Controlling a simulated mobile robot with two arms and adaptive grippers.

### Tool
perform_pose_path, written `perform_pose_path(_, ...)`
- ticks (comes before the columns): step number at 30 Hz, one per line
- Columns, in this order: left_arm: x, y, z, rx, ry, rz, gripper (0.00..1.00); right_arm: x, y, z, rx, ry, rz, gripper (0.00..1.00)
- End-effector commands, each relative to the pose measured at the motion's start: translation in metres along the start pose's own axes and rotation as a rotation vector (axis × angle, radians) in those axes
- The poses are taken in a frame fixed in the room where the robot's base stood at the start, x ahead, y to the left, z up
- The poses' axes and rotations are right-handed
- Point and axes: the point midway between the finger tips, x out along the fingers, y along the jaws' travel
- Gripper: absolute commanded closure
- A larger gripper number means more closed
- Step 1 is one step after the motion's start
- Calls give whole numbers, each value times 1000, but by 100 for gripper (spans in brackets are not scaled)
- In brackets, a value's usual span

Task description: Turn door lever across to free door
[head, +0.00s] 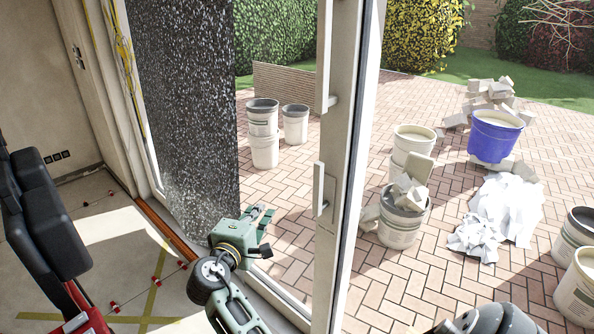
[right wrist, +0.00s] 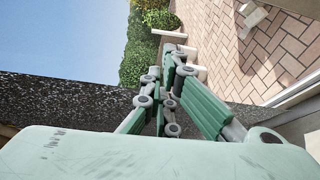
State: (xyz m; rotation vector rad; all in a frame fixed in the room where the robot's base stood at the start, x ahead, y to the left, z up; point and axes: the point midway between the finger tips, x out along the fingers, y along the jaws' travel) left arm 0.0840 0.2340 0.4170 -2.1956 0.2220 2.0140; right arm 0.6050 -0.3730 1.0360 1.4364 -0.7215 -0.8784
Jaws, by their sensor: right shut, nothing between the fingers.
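The door frame (head: 341,150) stands upright at the middle of the head view. A pale door lever (head: 318,188) is on its left face, upright and joined to the frame near its lower end. A longer vertical pull handle (head: 325,55) is above it. My right gripper (head: 265,222) is shut and empty, to the left of the lever and a little lower in the picture, with a clear gap between them. The gripper's green fingers (right wrist: 173,72) also show in the right wrist view, where I cannot make out the lever. My left gripper is not identifiable.
A dark speckled panel (head: 185,100) stands left of the opening. Outside, a brick patio holds white buckets (head: 263,148), a rubble bucket (head: 402,222), a blue tub (head: 494,140) and a white crumpled heap (head: 505,212). Red-and-white floor markers (head: 155,280) lie on the indoor floor.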

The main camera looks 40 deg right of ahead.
Motion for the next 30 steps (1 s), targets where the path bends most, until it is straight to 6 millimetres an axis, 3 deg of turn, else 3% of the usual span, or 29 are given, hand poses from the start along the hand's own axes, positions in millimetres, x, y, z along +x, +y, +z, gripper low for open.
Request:
perform_pose_path(1,-4,0,0,0,0,0,60,-1,27,10,16,-40,31,100)
perform_pose_path(3,-5,0,-1,1,0,0,60,-3,50,21,28,-84,64,100)
perform_pose_path(6,-6,0,-1,1,1,0,60,-4,66,30,35,-119,86,100)
perform_pose_path(20,-9,-2,-5,2,7,-3,60,1,70,33,36,-125,92,100)
perform_pose_path(23,-14,-3,-6,2,7,-3,60,13,73,35,35,-126,94,100)
perform_pose_path(30,-34,-3,-8,2,8,-3,60,62,79,41,33,-126,93,100)
